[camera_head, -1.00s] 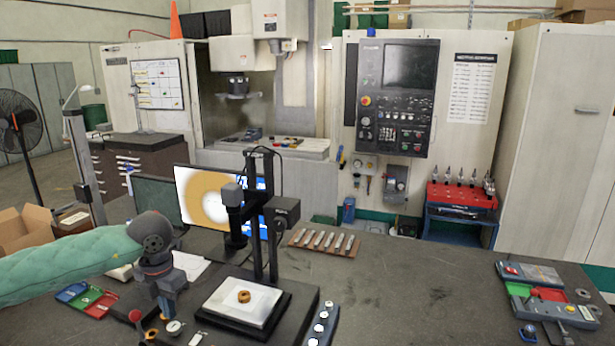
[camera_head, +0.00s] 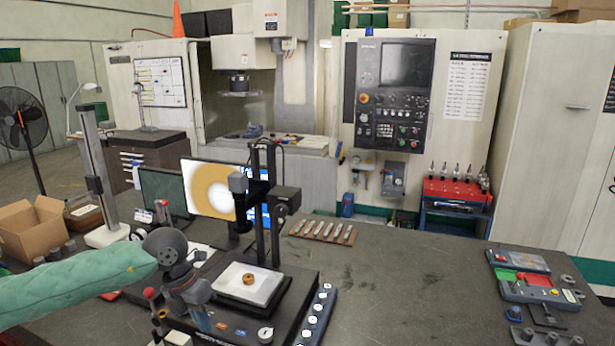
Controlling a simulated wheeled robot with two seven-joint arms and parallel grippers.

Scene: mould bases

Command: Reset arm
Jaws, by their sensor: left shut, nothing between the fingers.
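My left arm, in a green padded sleeve, comes in from the left in the head view. Its gripper (camera_head: 201,315) points down over the dark bench, left of the camera stand. It is shut and holds nothing. The small brown ring-shaped part (camera_head: 248,279) lies on the white plate (camera_head: 232,289) of the stand, to the right of the gripper and apart from it. My right gripper is not in view.
The camera stand (camera_head: 262,200) rises close right of the gripper. A strip with several round pieces (camera_head: 318,314) lies beside it. A cardboard box (camera_head: 35,238) and a monitor (camera_head: 207,190) stand behind. The bench middle (camera_head: 400,275) is clear; a control panel (camera_head: 535,285) lies right.

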